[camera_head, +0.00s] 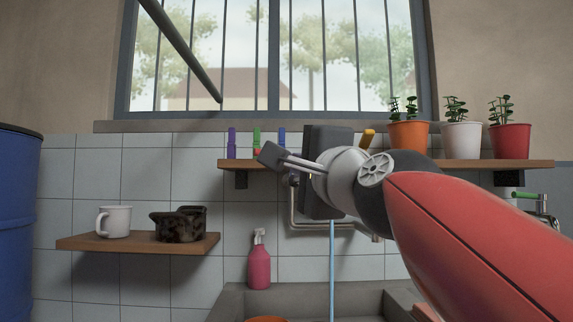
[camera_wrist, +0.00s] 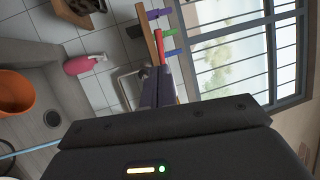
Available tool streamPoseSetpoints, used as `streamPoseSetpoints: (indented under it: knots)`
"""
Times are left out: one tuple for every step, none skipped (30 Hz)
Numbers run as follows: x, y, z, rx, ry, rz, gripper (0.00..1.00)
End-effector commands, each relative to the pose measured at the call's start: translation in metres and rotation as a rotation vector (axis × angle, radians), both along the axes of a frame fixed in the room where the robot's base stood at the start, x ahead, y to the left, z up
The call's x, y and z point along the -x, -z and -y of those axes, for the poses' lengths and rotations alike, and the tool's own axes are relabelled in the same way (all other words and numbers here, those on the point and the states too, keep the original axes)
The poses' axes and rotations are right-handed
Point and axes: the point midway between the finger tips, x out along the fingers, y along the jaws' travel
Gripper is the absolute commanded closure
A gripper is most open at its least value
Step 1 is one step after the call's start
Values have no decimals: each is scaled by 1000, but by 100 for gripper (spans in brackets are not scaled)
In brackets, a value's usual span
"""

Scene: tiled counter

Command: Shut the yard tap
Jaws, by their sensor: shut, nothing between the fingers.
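A metal wall pipe (camera_head: 300,222) with a dark round part at its upper left end shows behind my gripper in the head view. Part of it shows in the wrist view (camera_wrist: 124,75). A thin blue stream of water (camera_head: 331,270) falls below it into the sink; it also shows in the wrist view (camera_wrist: 28,150). The spout and any handle there are largely hidden by my arm. A second tap (camera_head: 541,205) with a green lever is at the far right. My gripper (camera_head: 268,154) is shut and empty, in front of the shelf and pipe; contact cannot be told.
The wall shelf (camera_head: 460,163) carries potted plants, coloured bottles and a yellow item. A lower left shelf (camera_head: 75,242) holds a white mug and a dark mottled pot. A pink spray bottle (camera_head: 259,265) stands behind the grey sink (camera_head: 232,298). An orange bucket (camera_wrist: 15,92) is in the sink.

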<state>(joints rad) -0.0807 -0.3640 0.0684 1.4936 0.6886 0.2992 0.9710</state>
Motion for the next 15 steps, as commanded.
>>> streamPoseSetpoints:
  knots:
    - [-13, -3, -4, 0, 0, -4, 100]
    - [-19, -5, -6, 0, 0, -4, 100]
    - [-27, -7, -9, 0, 0, -4, 100]
    - [-33, -9, -11, 2, -1, -4, 100]
    - [-39, -9, -13, 1, 0, -5, 100]
    - [-47, -11, -16, 1, 0, -4, 100]
    - [-53, -13, -18, 3, 0, -4, 100]
    - [-58, -14, -20, 2, 0, -3, 100]
    - [-66, -15, -23, 2, 0, -3, 100]
    - [-70, -16, -24, 2, 0, -3, 100]
    - [-75, -17, -26, 3, 0, -4, 100]
    - [-80, -19, -28, 3, 1, -3, 100]
    - [-84, -19, -29, 3, 1, -2, 100]
    - [-88, -20, -31, 3, 1, -2, 100]
    - [-91, -20, -32, 4, 2, -2, 100]
